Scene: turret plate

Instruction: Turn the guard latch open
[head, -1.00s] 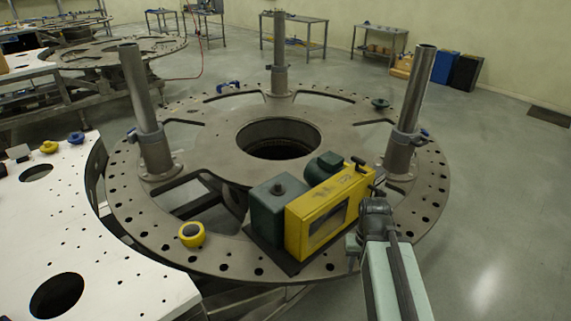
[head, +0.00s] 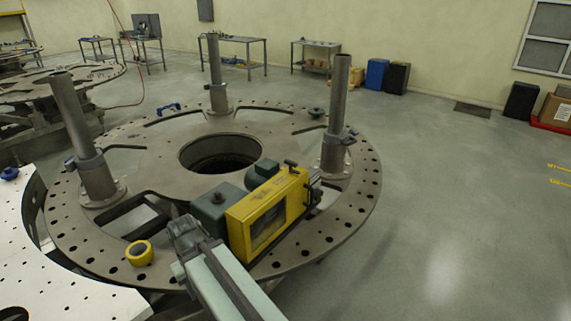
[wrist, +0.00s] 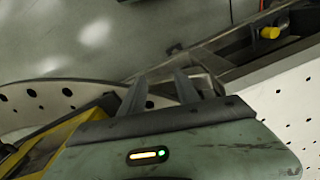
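The yellow guard (head: 268,212), a box with a dark window, sits beside a green motor-like unit (head: 218,208) on the round steel turret plate (head: 359,208). A small dark fitting at its right end (head: 314,187) may be the latch; it is too small to tell its position. A dark knob (head: 290,163) stands on the guard's top. My gripper (head: 183,230) is in front of the guard's left end, away from that fitting. In the wrist view my gripper (wrist: 160,88) shows two separated fingers with nothing between them. Part of the yellow guard (wrist: 62,137) shows at left there.
Upright steel posts (head: 82,130) rise from the plate, one (head: 336,110) just behind the guard's right end. A yellow round piece (head: 139,253) lies on the plate left of my arm. A white perforated table (head: 60,270) is at left.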

